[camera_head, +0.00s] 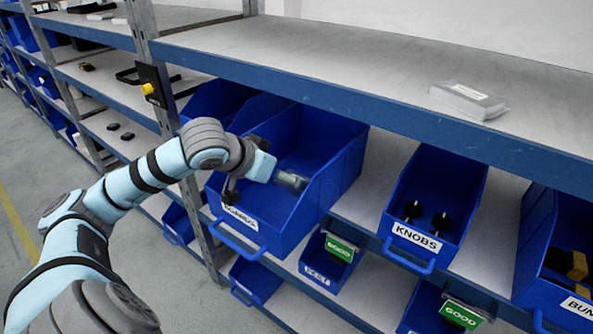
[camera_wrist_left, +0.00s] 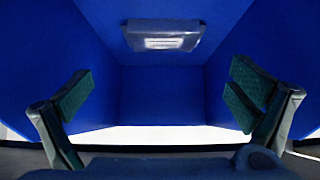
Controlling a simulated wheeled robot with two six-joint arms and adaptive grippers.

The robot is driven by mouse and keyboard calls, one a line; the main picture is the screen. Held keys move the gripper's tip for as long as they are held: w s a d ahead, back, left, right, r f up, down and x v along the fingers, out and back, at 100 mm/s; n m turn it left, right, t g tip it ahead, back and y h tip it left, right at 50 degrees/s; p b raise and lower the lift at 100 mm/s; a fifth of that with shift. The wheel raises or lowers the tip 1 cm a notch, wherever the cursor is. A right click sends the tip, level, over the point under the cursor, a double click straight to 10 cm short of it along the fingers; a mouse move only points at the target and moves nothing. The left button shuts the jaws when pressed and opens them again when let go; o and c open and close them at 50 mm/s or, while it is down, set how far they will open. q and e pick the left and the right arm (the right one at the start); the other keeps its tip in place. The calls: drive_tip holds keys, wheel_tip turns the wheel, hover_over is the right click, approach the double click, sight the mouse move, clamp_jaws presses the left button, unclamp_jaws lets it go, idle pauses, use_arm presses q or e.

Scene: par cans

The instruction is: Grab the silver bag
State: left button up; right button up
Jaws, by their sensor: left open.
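The silver bag (camera_head: 291,181) lies inside a large blue bin (camera_head: 317,222), partly hidden by my left arm in the head view. In the left wrist view the silver bag (camera_wrist_left: 163,36) shows a pale label, near the top of the picture against the blue bin wall. My left gripper (camera_head: 258,168) is at the bin's opening, just left of the bag. In the left wrist view my left gripper (camera_wrist_left: 160,98) has its green-padded fingers spread wide with nothing between them. The bag appears apart from both fingers. My right gripper is not in view.
A shelf edge (camera_head: 380,110) runs above the bins, with a clear-wrapped packet (camera_head: 468,99) on top. A KNOBS bin (camera_head: 432,205) stands to the right, and another bin (camera_head: 556,254) at the far right. A metal upright (camera_head: 168,95) stands left of the bin. Smaller bins sit below.

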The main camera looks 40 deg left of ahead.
sight(286, 187)
use_arm(q)
drive_tip(key=x, duration=0.8)
drive_tip(key=shift+a+f+b, duration=0.25)
drive_tip(key=shift+f+b, duration=0.05)
drive_tip(key=shift+b, duration=0.1)
drive_tip(key=shift+w+f, duration=0.3)
drive_tip(key=shift+w, duration=0.15)
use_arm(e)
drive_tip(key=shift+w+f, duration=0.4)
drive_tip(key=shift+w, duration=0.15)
use_arm(q)
drive_tip(key=c, duration=1.1)
